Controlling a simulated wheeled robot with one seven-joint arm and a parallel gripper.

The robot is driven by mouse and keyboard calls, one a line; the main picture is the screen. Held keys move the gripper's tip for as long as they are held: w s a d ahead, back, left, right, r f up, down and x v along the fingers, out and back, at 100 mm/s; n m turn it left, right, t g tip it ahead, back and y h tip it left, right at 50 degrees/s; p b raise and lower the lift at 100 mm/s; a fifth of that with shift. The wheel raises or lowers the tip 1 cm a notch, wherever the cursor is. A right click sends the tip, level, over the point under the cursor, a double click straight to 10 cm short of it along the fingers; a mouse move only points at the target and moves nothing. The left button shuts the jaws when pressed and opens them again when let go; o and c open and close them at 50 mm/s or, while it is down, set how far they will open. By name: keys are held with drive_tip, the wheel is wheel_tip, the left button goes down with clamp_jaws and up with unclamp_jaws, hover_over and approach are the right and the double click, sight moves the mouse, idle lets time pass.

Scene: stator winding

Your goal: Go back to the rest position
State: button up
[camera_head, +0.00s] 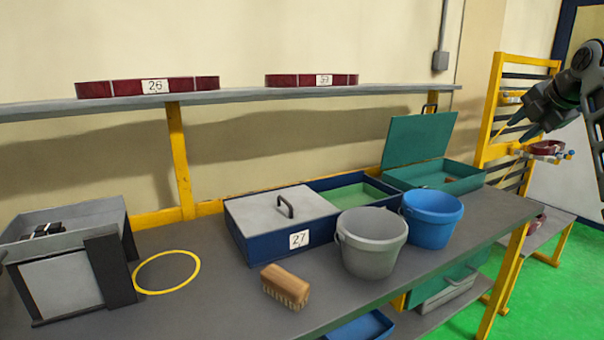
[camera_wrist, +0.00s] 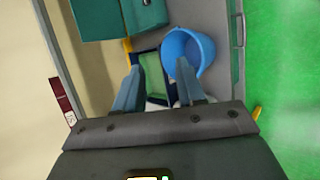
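My gripper (camera_head: 524,127) is at the right edge of the head view, raised beyond the right end of the workbench, near a yellow rack. In the wrist view my gripper (camera_wrist: 157,88) shows two fingers spread apart, with nothing between them. The blue bucket (camera_wrist: 188,53) and part of a green-bottomed tray (camera_wrist: 151,74) lie well beyond the fingertips. My arm hides part of the rack's right side.
The workbench (camera_head: 225,292) bears a blue box (camera_head: 253,252) labelled 27, a grey bucket (camera_head: 371,243), a blue bucket (camera_head: 431,216), a brush (camera_head: 285,286), a yellow ring (camera_head: 165,288) and an open green case (camera_head: 433,175). The yellow rack (camera_head: 494,97) stands close to my gripper.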

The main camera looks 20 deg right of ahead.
drive_tip(key=w+a+f+m+t+y, duration=0.1)
drive_tip(key=w+a+f+m, duration=0.1)
drive_tip(key=a+f, duration=0.75)
drive_tip(key=w+a+f+m+t, duration=0.1)
drive_tip(key=w+a+f+m, duration=0.15)
drive_tip(key=a+f, duration=0.65)
drive_tip(key=s+a+f+m+t, duration=0.15)
drive_tip(key=s+a+f, duration=0.25)
drive_tip(key=a+f, duration=0.45)
drive_tip(key=s+a+f+m, duration=0.3)
drive_tip(key=a+f, duration=0.4)
drive_tip(key=f, duration=0.2)
drive_tip(key=s+a+f+m+t, duration=0.1)
drive_tip(key=s+a+f+m, duration=0.15)
drive_tip(key=s+a, duration=0.6)
drive_tip(key=s+a+f+m, duration=0.1)
drive_tip(key=s+a+m, duration=0.35)
drive_tip(key=s, duration=0.75)
drive_tip(key=s+a+r+t+y, duration=0.1)
drive_tip(key=s+a+r, duration=0.2)
drive_tip(key=s+r, duration=0.3)
drive_tip(key=s+a+r+t+y, duration=0.1)
drive_tip(key=s+r, duration=0.5)
drive_tip(key=s, duration=0.7)
drive_tip(key=shift+a+m+y, duration=0.4)
drive_tip(key=shift+a+y, duration=0.2)
drive_tip(key=shift+a, duration=0.55)
